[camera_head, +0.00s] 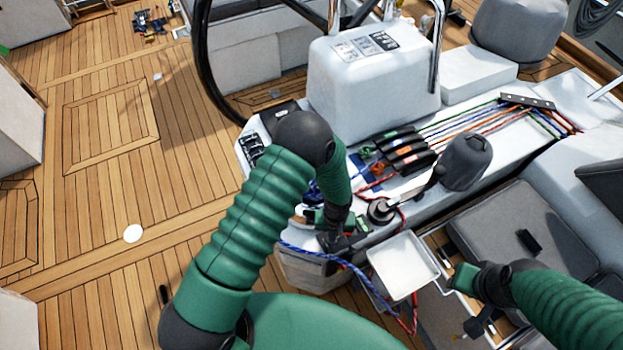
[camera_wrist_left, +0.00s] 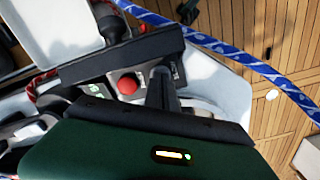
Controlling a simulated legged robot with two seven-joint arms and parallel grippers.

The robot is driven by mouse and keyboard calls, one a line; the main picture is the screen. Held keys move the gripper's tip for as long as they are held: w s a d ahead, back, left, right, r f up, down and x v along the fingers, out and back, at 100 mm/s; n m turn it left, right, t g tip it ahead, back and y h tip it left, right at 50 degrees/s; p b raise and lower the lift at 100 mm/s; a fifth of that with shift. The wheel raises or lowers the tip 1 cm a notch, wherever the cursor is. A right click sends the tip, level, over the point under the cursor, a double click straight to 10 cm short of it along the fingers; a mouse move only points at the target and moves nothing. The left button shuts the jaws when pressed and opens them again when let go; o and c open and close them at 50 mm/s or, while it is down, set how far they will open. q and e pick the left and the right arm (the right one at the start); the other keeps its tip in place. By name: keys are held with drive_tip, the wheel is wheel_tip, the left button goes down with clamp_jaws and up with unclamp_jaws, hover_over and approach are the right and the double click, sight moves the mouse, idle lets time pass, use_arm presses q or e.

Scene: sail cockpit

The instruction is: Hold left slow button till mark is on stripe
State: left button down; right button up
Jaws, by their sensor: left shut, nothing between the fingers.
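My left gripper (camera_head: 336,243) is shut and empty, pointing down at the white console beside the winch (camera_head: 381,209). In the left wrist view its dark fingers (camera_wrist_left: 162,88) reach onto a small button panel. A red button (camera_wrist_left: 127,84) shows just left of the fingers. The fingers cover the spot beside it, so I cannot tell whether they touch or press a button there. A blue rope (camera_wrist_left: 225,48) with white flecks runs past the panel; it also shows in the head view (camera_head: 345,262). I cannot make out a mark or a stripe on it.
My right gripper (camera_head: 465,280) is at the handle of a white tray (camera_head: 403,262); its grip is unclear. Rope clutches (camera_head: 405,150) with coloured lines stand behind the winch. A dark steering wheel (camera_head: 200,70) stands at upper left. The teak deck (camera_head: 110,200) at left is largely clear.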

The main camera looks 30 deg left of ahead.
use_arm(q)
wheel_tip(320, 180, up, 9)
drive_tip(key=p, duration=0.6)
drive_tip(key=shift+f, duration=0.1)
drive_tip(key=s+a+r+m+t+b, duration=0.1)
drive_tip(key=s+a+r+m+b, duration=0.1)
drive_tip(key=r, duration=0.7)
drive_tip(key=s+a+r+m+t+b, duration=0.1)
drive_tip(key=s+a+r, duration=0.4)
drive_tip(key=r, duration=0.5)
drive_tip(key=shift+s+r+m+t+b, duration=0.15)
drive_tip(key=shift+s+m+t+b, duration=0.15)
drive_tip(key=shift+s+m+b, duration=0.6)
drive_tip(key=shift+s+p, duration=0.3)
drive_tip(key=shift+s, duration=0.05)
